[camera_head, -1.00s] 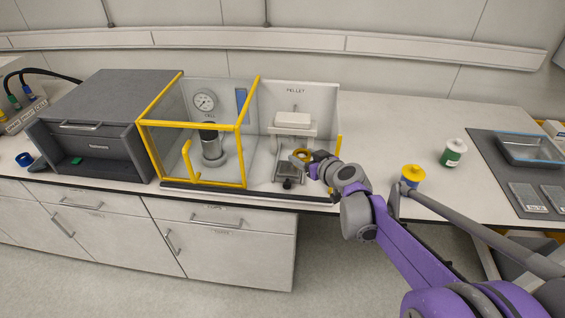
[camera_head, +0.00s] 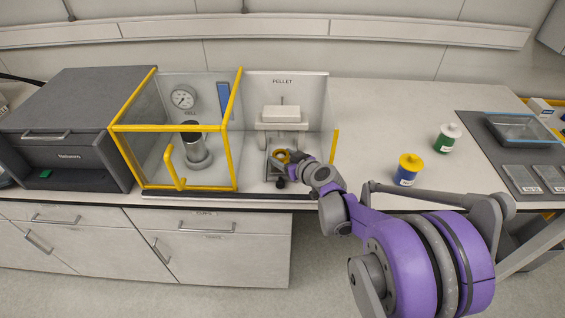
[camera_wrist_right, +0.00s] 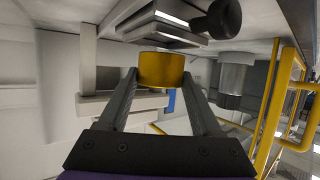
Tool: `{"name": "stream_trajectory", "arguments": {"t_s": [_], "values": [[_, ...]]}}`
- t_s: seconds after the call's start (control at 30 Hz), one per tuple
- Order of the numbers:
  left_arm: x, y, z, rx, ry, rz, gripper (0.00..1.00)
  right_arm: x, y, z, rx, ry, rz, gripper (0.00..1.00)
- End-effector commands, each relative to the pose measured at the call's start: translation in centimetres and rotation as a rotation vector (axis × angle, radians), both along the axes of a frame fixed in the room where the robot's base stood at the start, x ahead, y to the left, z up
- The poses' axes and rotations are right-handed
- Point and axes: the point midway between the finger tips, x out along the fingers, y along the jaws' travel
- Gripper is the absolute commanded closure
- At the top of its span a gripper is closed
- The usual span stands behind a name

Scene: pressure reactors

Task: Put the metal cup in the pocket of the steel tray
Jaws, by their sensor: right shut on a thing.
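The metal cup (camera_wrist_right: 161,70), brass-coloured and short, is held between the two fingers of my right gripper (camera_wrist_right: 162,76). In the head view the cup (camera_head: 282,156) shows as a small gold ring at the front of the bay marked PELLET, in front of the press. There my right gripper (camera_head: 290,158) reaches in from the right and is shut on it. I cannot tell whether the cup touches the press. A shallow metal tray with a bluish inside (camera_head: 526,142) lies on a dark mat at the far right, well away from the cup. My left gripper is out of view.
The white press (camera_head: 281,113) stands behind the cup, with a black knob (camera_head: 280,183) below. A yellow-framed guard (camera_head: 184,128) is on the left and a yellow post (camera_head: 335,146) on the right. A blue-yellow jar (camera_head: 408,170) and green-white jar (camera_head: 447,138) stand between press and mat.

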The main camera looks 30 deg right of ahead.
Motion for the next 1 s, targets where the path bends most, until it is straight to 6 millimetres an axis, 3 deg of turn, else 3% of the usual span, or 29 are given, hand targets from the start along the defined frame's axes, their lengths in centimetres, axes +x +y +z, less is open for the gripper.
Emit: {"name": "stream_trajectory", "arguments": {"t_s": [0.13,0.5,0.53,0.7,1.0], "values": [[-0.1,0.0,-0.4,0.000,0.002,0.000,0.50,0.0,0.0,-1.8,0.000,0.000,0.000,0.99],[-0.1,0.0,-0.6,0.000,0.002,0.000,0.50,0.0,0.0,-2.2,0.000,0.000,0.000,0.99],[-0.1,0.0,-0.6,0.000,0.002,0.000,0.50,0.0,0.0,-2.2,0.000,0.000,0.000,0.31],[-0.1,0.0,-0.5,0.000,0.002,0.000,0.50,0.0,0.0,-2.2,0.000,0.000,0.000,0.04],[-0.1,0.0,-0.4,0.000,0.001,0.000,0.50,0.0,0.0,-1.9,0.000,0.000,0.000,0.04]]}}
